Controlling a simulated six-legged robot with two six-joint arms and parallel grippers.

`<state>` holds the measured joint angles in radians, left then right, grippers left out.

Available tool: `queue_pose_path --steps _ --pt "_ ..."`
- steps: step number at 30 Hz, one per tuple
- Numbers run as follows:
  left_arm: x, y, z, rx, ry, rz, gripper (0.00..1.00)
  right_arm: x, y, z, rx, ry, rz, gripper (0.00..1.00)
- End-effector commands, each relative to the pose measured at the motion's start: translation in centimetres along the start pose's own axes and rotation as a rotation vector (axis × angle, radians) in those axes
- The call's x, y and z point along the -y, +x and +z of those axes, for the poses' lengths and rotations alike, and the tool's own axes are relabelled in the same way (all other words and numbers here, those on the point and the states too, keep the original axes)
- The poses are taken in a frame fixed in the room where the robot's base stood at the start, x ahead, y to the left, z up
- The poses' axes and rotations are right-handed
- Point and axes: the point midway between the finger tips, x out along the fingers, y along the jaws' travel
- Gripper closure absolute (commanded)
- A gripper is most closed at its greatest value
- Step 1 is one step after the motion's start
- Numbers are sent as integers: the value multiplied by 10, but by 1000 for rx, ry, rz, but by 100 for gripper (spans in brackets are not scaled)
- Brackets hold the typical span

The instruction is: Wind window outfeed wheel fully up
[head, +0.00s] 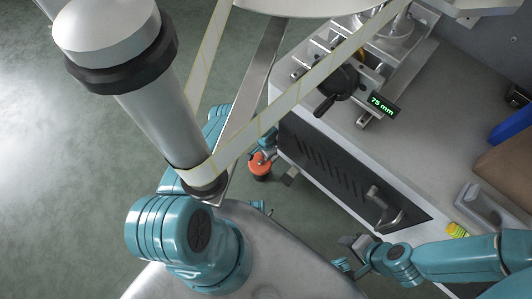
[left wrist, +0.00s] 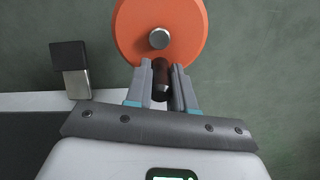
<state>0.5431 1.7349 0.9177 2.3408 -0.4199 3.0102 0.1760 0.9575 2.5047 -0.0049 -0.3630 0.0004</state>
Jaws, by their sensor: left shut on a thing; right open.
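An orange wheel (head: 260,166) with a metal hub stands beside the machine's near left corner, partly covered in the head view. The left wrist view shows its orange disc (left wrist: 190,25) from close up, with a dark brown crank knob (left wrist: 161,75) below the hub. My left gripper (left wrist: 163,80) is shut on that knob, one finger on each side of it. My right gripper (head: 350,254) is open and empty in front of the machine's cabinet, apart from the wheel.
A black hand crank (head: 338,83) sits on the machine by a green display (head: 383,103) reading 75 mm. A pale film strip (head: 265,120) and a large grey roller (head: 150,90) cross the view. A vented black door (head: 340,165) with a handle (head: 383,207) faces my right gripper.

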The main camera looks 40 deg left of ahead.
Motion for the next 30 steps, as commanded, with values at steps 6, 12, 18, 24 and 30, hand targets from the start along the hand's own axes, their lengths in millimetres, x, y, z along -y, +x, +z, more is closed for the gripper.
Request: queue_pose_path --steps 6,12,18,24,30 --pt "-1 2 2 6 0 3 100 0 0 0 0 0 0 57" --pt "-1 1 2 5 1 2 52 0 0 0 0 0 0 57" --pt "0 0 1 3 1 1 52 0 0 0 0 0 0 57" --pt "0 -8 1 2 1 0 52 3 -8 0 0 0 0 57" --pt "0 -36 0 2 1 0 52 12 -33 1 0 0 0 57"
